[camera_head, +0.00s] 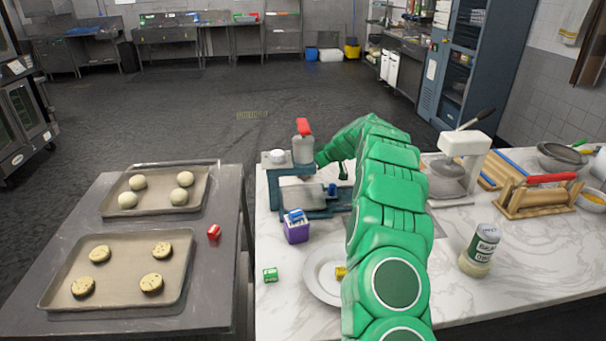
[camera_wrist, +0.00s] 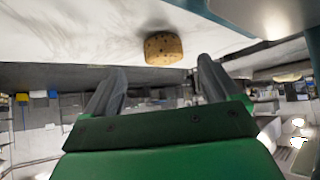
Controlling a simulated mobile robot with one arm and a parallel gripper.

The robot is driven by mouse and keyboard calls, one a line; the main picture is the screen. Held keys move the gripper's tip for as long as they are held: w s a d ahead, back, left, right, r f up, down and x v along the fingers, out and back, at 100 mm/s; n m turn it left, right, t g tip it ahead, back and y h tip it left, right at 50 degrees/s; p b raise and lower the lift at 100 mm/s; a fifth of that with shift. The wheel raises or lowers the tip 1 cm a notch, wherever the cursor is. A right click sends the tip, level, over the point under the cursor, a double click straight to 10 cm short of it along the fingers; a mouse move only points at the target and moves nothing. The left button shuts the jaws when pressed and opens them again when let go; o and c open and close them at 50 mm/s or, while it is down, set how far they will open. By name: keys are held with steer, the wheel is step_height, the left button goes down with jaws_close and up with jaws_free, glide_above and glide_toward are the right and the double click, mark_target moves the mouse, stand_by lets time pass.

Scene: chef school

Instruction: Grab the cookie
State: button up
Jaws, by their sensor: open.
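In the wrist view, a speckled tan cookie (camera_wrist: 163,48) rests on a white surface, and the picture looks upside down. My gripper (camera_wrist: 158,72) is open, its two grey fingers apart and pointing toward the cookie. The cookie appears between the lines of the fingers, just beyond their tips, with no visible contact. In the head view my green arm reaches over the marble counter (camera_head: 465,290), hiding much behind it; I cannot pick out this cookie there. Speckled cookies (camera_head: 152,283) also lie on the near baking tray (camera_head: 60,290) on the left.
A teal-based appliance (camera_head: 275,190) stands close left of my arm. A purple box (camera_head: 296,232), a white plate (camera_head: 316,284) and a labelled jar (camera_head: 479,250) are nearby. A mixer (camera_head: 465,145) and rolling-pin rack (camera_head: 535,200) stand right. Pale dough balls fill another tray (camera_head: 155,208).

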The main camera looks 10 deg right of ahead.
steer(key=shift+a+r+x, duration=0.1)
steer(key=shift+a+x, duration=0.05)
steer(key=shift+x, duration=1.15)
steer(key=shift+a+r+x, duration=0.1)
steer(key=shift+a+x, duration=0.1)
steer(key=shift+x, duration=1.15)
steer(key=c, duration=1.1)
steer(key=shift+c, duration=0.2)
steer(key=shift+r, duration=0.15)
